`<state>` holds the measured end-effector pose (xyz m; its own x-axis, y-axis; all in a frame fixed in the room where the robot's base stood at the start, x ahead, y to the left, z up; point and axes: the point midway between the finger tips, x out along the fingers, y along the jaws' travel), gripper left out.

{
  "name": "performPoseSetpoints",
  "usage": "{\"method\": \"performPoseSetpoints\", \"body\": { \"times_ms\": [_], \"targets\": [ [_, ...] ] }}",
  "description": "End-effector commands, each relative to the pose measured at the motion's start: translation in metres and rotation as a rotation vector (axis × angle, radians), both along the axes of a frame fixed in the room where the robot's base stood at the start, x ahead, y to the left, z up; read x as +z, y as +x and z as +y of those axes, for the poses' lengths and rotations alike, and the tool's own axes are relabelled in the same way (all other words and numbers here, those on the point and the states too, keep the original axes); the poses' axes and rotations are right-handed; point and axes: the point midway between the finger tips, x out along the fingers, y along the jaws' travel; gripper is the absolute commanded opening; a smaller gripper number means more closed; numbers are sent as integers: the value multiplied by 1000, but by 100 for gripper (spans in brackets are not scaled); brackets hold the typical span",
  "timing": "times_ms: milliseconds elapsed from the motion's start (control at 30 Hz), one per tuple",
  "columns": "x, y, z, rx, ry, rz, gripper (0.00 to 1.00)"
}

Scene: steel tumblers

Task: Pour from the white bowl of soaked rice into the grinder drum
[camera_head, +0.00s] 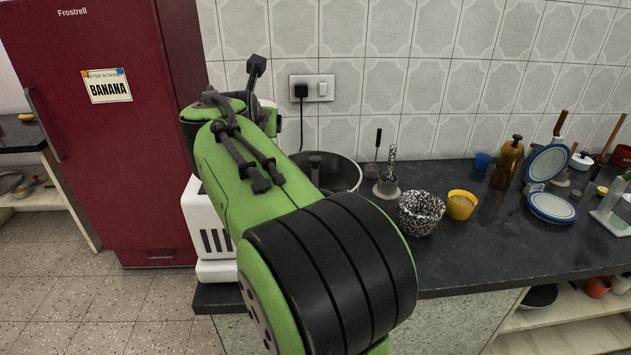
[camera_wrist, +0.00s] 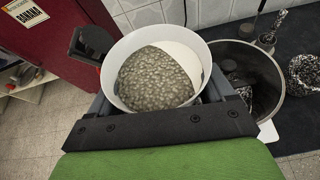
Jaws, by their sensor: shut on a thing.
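A white bowl (camera_wrist: 185,55) fills the middle of the wrist view. Grey-brown grainy rice (camera_wrist: 155,78) lies in it toward the lower left, with bare white wall showing at the upper right. My gripper (camera_wrist: 150,97) is shut on the bowl; the bowl hides part of the fingers. The steel grinder drum (camera_wrist: 265,72) is just right of the bowl in the wrist view, partly covered by it. In the head view the drum (camera_head: 345,173) stands on the counter, partly behind my green arm. My arm hides the bowl there.
A white grinder base (camera_head: 212,225) stands at the counter's left end. Right of the drum are a steel stand with a spiral rod (camera_head: 387,185), a speckled bowl (camera_head: 420,212) and a yellow cup (camera_head: 461,204). The tiled wall is behind; the counter front (camera_head: 470,265) is clear.

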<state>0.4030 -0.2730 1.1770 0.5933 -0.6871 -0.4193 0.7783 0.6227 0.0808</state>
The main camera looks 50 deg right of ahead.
Motion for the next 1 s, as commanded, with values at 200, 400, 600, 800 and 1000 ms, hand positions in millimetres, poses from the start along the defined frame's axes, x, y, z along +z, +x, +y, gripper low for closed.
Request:
{"method": "performPoseSetpoints", "body": {
  "times_ms": [200, 400, 600, 800, 1000],
  "targets": [
    [-5, -4, -9, -3, 99, -41, 42],
    [-6, -5, -12, 0, 154, -62, 42],
    [-7, -5, -14, -1, 179, -71, 42],
    [-8, -6, -17, -1, 203, -82, 42],
    [-9, -7, -18, -1, 229, -90, 42]
  ]
}}
